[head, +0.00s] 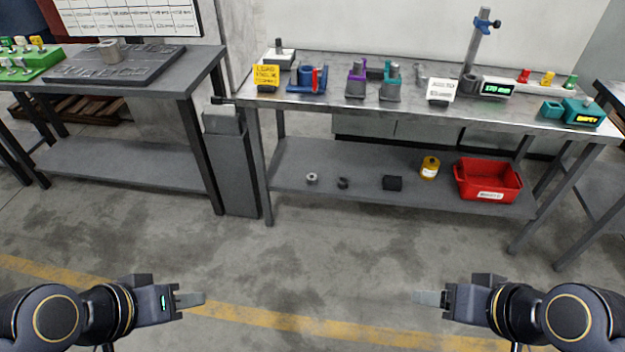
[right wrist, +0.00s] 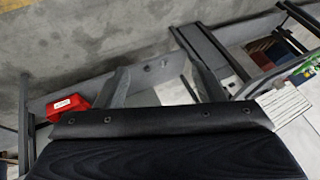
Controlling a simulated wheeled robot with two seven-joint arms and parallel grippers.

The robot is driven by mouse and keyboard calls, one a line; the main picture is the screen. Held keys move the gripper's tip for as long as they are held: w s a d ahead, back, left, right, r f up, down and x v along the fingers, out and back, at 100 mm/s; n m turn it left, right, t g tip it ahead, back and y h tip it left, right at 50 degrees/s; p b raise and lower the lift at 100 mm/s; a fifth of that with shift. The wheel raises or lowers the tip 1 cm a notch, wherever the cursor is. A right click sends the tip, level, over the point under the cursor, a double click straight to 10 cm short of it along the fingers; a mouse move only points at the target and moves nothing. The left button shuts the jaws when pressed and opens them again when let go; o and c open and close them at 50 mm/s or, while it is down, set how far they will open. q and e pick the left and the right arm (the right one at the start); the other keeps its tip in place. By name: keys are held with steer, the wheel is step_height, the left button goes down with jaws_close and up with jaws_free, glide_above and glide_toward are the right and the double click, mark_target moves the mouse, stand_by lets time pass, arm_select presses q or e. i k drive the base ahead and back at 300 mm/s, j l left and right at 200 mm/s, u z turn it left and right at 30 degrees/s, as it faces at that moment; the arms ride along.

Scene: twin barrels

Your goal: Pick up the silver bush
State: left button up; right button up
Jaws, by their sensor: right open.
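A small silver ring (head: 312,178), which looks like the silver bush, lies on the lower shelf (head: 400,190) of the right-hand bench, near its left end. A similar dark ring (head: 343,182) lies just right of it. In the right wrist view two small rings show between the fingers, too small to tell which is silver. My right gripper (head: 428,298) is open and empty, in front of the bench and well away from the ring; its spread fingers show in the right wrist view (right wrist: 165,85). My left gripper (head: 190,299) shows side-on at lower left, away from the bench; its opening is unclear.
The shelf also holds a black block (head: 392,183), a yellow can (head: 429,168) and a red bin (head: 488,181). The bench top (head: 330,103) above carries several fixtures. A grey bin (head: 232,160) stands at the bench's left leg. The floor in front is clear.

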mark_target(311, 177)
steer(key=i+j, duration=0.25)
steer(key=i+j+z, duration=0.15)
steer(key=j, duration=0.3)
steer(key=i+j, duration=0.35)
steer(key=i+j+z, duration=0.1)
steer(key=i+j, duration=0.15)
steer(key=j, duration=0.15)
steer(key=i+j, duration=0.2)
steer(key=j, duration=0.2)
steer(key=i+j+z, duration=0.15)
steer(key=j, duration=0.25)
steer(key=i+j, duration=0.3)
steer(key=j+z, duration=0.05)
steer(key=j, duration=0.05)
